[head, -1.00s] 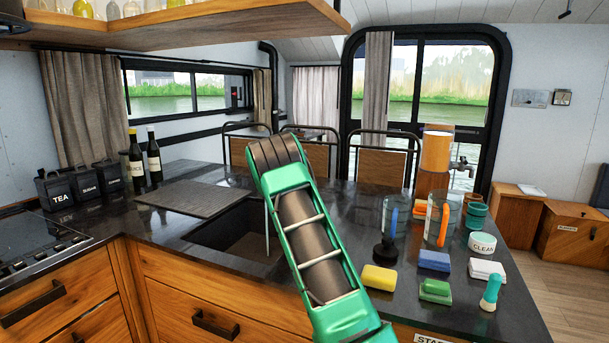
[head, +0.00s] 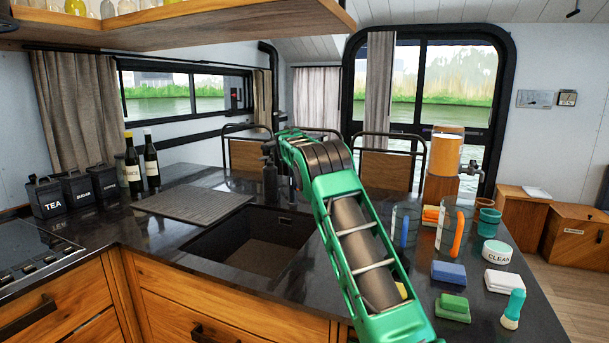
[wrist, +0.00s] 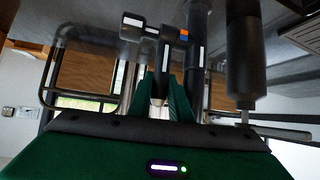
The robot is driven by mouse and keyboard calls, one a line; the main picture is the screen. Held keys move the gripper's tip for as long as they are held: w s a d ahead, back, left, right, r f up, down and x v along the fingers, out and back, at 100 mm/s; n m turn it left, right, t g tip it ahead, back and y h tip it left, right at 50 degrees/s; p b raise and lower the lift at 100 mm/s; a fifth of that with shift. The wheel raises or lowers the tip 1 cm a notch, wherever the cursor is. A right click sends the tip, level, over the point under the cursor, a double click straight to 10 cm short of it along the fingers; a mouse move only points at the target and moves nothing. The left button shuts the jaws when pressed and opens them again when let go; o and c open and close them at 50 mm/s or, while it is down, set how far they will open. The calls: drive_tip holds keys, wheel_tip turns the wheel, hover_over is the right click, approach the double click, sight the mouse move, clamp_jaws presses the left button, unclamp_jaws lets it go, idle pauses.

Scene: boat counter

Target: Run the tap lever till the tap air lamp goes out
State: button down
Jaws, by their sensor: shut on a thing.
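In the wrist view, the black tap (wrist: 196,70) stands close in front of my gripper (wrist: 165,82), with a small orange lamp (wrist: 184,36) beside it. The lamp looks lit. The green fingers are shut around a slim dark rod with a pale tip, which looks like the tap lever (wrist: 158,90). How far it is turned cannot be told. In the head view, my green forearm covers my fingers and most of the tap behind the sink (head: 205,242). No water stream shows there now.
A black pump bottle (head: 269,178) stands close beside the tap; it also shows in the wrist view (wrist: 242,55). Clear jugs (head: 455,228), a blue sponge (head: 448,272), a green sponge (head: 453,307) and a brush (head: 513,308) crowd the right counter. A drying mat (head: 192,204) lies left of the sink.

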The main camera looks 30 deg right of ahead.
drive_tip(key=shift+w+r, duration=0.1)
drive_tip(key=shift+r, duration=0.05)
drive_tip(key=c, duration=1.6)
unclamp_jaws()
drive_tip(key=shift+c, duration=0.2)
drive_tip(key=s+a, duration=0.8)
drive_tip(key=s, duration=0.1)
drive_tip(key=shift+s+a+r, duration=0.25)
drive_tip(key=shift+a, duration=0.15)
